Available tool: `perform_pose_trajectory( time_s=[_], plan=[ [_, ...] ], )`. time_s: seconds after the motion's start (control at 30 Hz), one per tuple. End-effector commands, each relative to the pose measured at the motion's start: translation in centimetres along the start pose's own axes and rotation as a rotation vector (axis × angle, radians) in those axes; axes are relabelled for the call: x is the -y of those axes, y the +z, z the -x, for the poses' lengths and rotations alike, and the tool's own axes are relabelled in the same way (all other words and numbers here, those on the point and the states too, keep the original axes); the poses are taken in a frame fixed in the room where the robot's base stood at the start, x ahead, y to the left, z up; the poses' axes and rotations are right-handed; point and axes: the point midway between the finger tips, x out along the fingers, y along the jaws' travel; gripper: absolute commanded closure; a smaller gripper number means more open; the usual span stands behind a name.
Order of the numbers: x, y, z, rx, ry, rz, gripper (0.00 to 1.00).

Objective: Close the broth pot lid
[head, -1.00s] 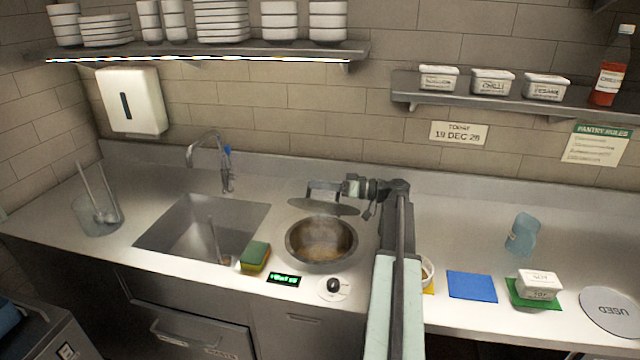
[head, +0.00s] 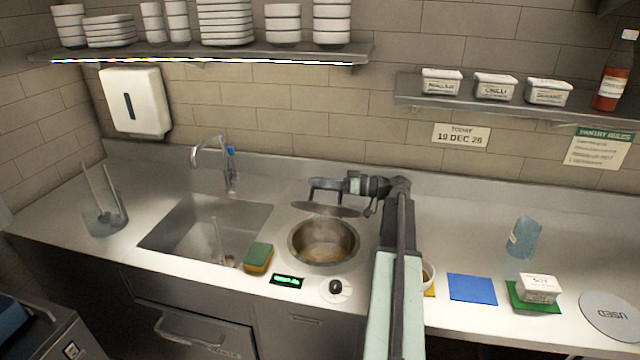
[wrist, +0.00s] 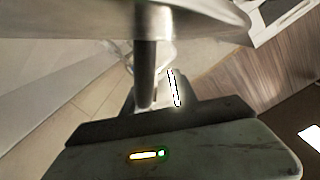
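The broth pot (head: 324,256) is a round metal well sunk in the counter, with brownish broth and faint steam in it. Its lid (head: 332,211) is a dark, thin disc, slightly tilted, raised above the pot's back edge. The pot's mouth is mostly uncovered. My gripper (head: 342,186) is at the handle above the lid and appears shut on it. In the wrist view the lid (wrist: 150,14) fills the top, and a dark handle post (wrist: 145,70) runs down behind my gripper's dark jaw, which partly hides the grip.
A sink (head: 205,235) lies left of the pot, with a sponge (head: 258,257) between them. A knob (head: 335,287) and green display (head: 287,281) sit in front. My arm hides counter to the right. A blue mat (head: 472,288) and a labelled tub (head: 538,287) lie farther right.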

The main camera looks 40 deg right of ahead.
Motion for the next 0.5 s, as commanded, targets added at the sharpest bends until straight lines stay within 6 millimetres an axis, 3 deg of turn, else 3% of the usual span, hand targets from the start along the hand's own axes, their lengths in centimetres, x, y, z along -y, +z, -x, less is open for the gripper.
perform_pose_trajectory(
  time_s=[0.03, 0.07, 0.1, 0.13, 0.5],
  plan=[
    [1.1, -2.0, 0.1, 0.000, 0.000, 0.000, 0.66],
    [1.5, -2.7, 0.1, 0.000, 0.000, 0.000, 0.66],
    [2.6, -1.0, 0.6, 0.000, 0.001, 0.000, 0.66],
    [3.5, -0.5, 0.9, 0.000, 0.001, 0.000, 0.66],
    [12.2, 3.2, 4.3, -0.001, 0.002, 0.000, 0.66]
  ],
)
